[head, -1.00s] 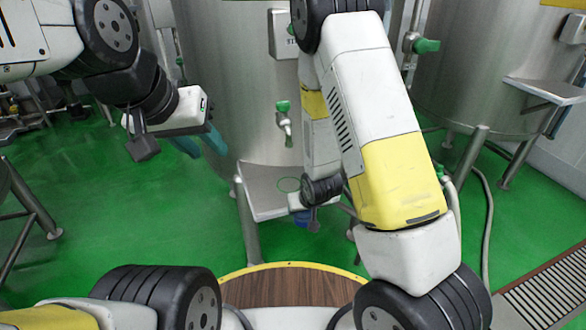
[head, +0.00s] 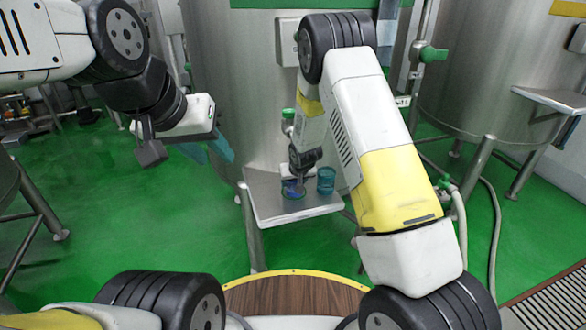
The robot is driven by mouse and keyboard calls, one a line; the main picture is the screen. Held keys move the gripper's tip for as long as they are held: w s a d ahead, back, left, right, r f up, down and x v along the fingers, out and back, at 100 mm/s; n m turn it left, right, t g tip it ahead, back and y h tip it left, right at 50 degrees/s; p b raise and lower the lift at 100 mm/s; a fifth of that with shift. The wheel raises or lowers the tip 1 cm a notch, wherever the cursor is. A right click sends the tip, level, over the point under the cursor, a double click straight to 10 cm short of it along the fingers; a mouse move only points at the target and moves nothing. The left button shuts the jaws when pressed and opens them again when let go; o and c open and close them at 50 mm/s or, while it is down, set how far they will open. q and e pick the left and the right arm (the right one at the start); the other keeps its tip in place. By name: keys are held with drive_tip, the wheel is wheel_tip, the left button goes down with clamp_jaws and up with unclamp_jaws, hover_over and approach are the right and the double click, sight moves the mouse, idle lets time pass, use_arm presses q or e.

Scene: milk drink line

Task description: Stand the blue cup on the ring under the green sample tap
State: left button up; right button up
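The green sample tap (head: 288,115) is on the tank wall, partly covered by my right forearm. Below it is a metal shelf (head: 265,208). The blue cup (head: 292,189) is at the green-edged ring on this shelf, under the tap. Most of the ring is hidden, and I cannot tell whether the cup's base touches it. My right gripper (head: 298,178) reaches down to the cup and appears shut on it; its fingertips are small and partly hidden. My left gripper (head: 185,152) is open and empty, in the air left of the shelf.
A second, teal see-through cup (head: 326,180) stands on the shelf close right of the blue cup. Another tank (head: 480,70) with its own shelf (head: 550,98) is at the right, with a hose (head: 490,215) near it. Green floor left of the shelf is clear.

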drive_tip(key=shift+w+a, duration=0.15)
drive_tip(key=shift+w, duration=0.35)
drive_tip(key=shift+s+f, duration=0.1)
drive_tip(key=o, duration=1.4)
drive_tip(key=shift+f, duration=0.1)
drive_tip(key=shift+c, duration=0.2)
